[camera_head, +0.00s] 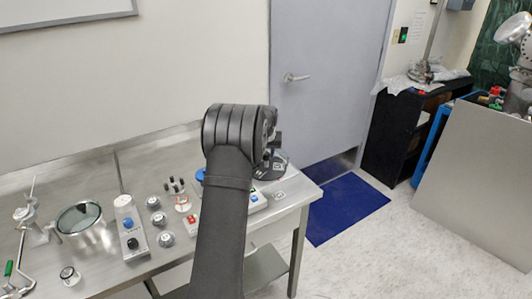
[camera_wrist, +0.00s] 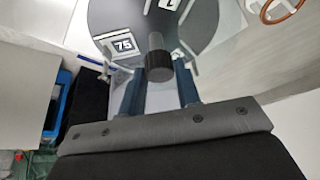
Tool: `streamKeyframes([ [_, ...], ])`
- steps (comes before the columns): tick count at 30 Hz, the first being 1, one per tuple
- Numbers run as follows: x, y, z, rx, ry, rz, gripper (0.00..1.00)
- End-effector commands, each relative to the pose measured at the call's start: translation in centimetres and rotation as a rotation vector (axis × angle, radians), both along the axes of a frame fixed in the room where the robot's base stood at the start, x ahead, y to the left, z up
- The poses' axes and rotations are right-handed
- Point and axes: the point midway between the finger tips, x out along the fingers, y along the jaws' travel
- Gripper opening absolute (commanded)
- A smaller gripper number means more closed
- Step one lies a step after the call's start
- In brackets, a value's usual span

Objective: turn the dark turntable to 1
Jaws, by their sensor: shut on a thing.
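The dark turntable (camera_wrist: 200,30) fills the top middle of the wrist view, a round dark plate with white number tags. One tag (camera_wrist: 124,45) seems to read 75; another at the top edge is cut off and hard to read. A dark upright post (camera_wrist: 158,62) stands near the plate's edge. My gripper (camera_wrist: 159,72) has its two blue fingers either side of this post and is shut on it. In the head view a small part of the turntable (camera_head: 272,169) shows at the table's right end; my arm hides the gripper and the rest.
The steel table (camera_head: 98,178) carries a glass-topped round vessel (camera_head: 80,218), a control box (camera_head: 130,230) with knobs, and several small dials left of my arm. A grey door (camera_head: 325,75) and blue mat (camera_head: 347,207) lie beyond the table's right end.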

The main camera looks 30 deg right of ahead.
Motion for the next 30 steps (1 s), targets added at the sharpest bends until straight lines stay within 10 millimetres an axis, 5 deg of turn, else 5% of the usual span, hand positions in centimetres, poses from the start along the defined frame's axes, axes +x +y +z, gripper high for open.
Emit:
streamKeyframes([
  [30, -0.12, -0.34, 0.03, 0.0, 0.0, 0.508, 0.0],
])
